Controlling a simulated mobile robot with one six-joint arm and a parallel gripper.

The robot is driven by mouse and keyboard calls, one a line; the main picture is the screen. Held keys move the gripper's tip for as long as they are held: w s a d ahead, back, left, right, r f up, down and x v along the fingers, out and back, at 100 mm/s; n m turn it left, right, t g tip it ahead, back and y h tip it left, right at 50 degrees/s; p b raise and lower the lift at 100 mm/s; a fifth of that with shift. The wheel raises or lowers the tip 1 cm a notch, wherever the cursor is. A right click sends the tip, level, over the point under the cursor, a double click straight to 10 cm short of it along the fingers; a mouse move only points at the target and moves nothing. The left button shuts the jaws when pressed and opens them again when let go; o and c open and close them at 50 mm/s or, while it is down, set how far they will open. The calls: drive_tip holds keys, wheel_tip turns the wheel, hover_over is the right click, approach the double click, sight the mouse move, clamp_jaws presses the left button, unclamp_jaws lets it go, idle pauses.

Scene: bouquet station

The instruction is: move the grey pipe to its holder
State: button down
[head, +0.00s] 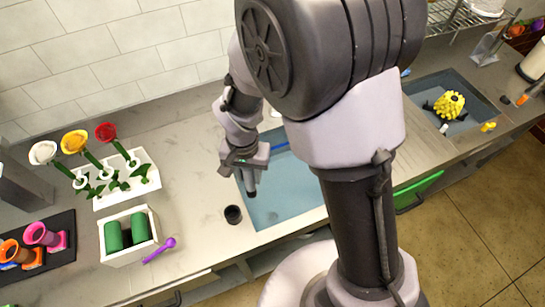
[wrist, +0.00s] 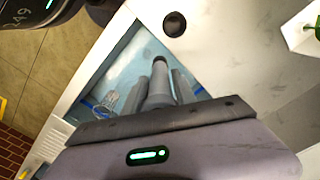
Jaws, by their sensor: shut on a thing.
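My gripper (head: 249,172) is over the left edge of the light-blue basin in the head view. In the wrist view my gripper (wrist: 160,90) is shut on the grey pipe (wrist: 159,78), a grey cylinder held between the two fingers and pointing away from the palm. The pipe's lower part (head: 251,189) shows below the gripper in the head view. A small dark round cup (head: 233,214), which looks like the holder, stands on the counter left of the basin. It also shows just beyond the pipe's tip in the wrist view (wrist: 174,24). The pipe appears apart from it.
The blue basin (head: 285,200) lies under the arm. A white flower rack (head: 127,190) and a white box (head: 106,242) with green cylinders stand left. A purple scoop (head: 160,250) lies beside the box. Counter around the cup is clear.

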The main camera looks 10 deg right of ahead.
drive_tip(key=s+a+r+m+p, duration=0.2)
drive_tip(key=s+a+r+p, duration=0.2)
drive_tip(key=a+r+p, duration=0.2)
drive_tip(key=f+b, duration=0.1)
drive_tip(key=f, duration=0.1)
drive_tip(key=f+b, duration=0.1)
drive_tip(key=b, duration=0.1)
drive_tip(key=f+b, duration=0.2)
drive_tip(key=shift+s+a+f, duration=0.2)
drive_tip(key=shift+s+f, duration=0.15)
drive_tip(key=shift+b, duration=0.45)
drive_tip(key=shift+f+b, duration=0.75)
drive_tip(key=shift+f, duration=0.05)
drive_tip(key=shift+f+b, duration=0.3)
drive_tip(key=shift+f+b, duration=0.6)
drive_tip(key=shift+b, duration=0.05)
drive_tip(key=shift+f, duration=0.1)
